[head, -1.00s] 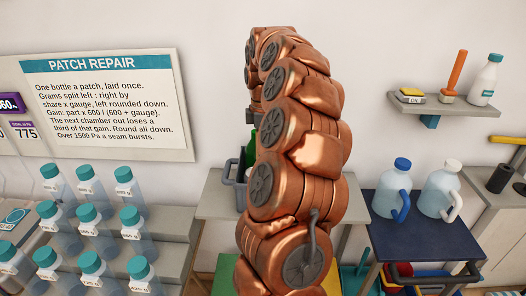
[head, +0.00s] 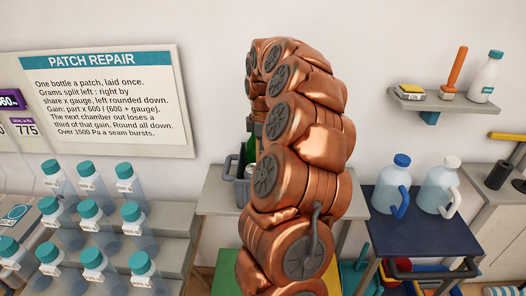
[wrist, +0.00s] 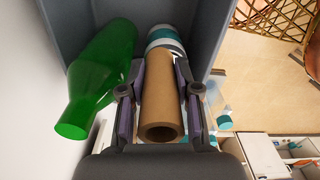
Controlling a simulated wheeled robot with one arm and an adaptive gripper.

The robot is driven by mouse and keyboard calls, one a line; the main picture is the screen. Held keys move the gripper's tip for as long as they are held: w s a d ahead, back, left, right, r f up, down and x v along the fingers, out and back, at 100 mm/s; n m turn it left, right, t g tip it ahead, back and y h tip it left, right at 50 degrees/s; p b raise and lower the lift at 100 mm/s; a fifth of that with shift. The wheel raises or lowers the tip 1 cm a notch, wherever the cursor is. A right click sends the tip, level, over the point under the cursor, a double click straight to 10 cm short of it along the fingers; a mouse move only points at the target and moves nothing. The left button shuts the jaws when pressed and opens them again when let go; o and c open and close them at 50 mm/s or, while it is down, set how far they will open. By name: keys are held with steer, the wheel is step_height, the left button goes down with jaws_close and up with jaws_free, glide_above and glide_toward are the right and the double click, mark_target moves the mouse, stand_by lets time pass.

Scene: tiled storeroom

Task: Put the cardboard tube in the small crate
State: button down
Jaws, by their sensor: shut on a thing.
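The cardboard tube (wrist: 162,104) is a plain brown hollow roll, its open end facing the wrist camera. My gripper (wrist: 160,86) is shut on it, one finger on each side. Beyond it in the wrist view are the grey walls of a crate (wrist: 205,28); whether the tube's far end is inside or above the crate I cannot tell. A green bottle (wrist: 98,75) and a white-and-teal striped thing (wrist: 165,38) are at the crate. In the head view the small grey crate (head: 242,192) is partly hidden behind my copper arm, and the tube is not visible.
The crate stands on a grey table (head: 216,203) against the wall. Rows of teal-capped bottles (head: 88,212) stand to the left. A dark blue table (head: 425,222) with two jugs is to the right. A wicker basket (wrist: 275,25) shows in the wrist view.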

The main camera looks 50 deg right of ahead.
steer(key=shift+f, duration=0.1)
steer(key=c, duration=0.8)
jaws_free()
steer(key=shift+r+p, duration=0.35)
steer(key=shift+r, duration=0.5)
step_height(320, 180, up, 12)
steer(key=b, duration=0.2)
steer(key=shift+f+b, duration=0.2)
steer(key=shift+b, duration=0.1)
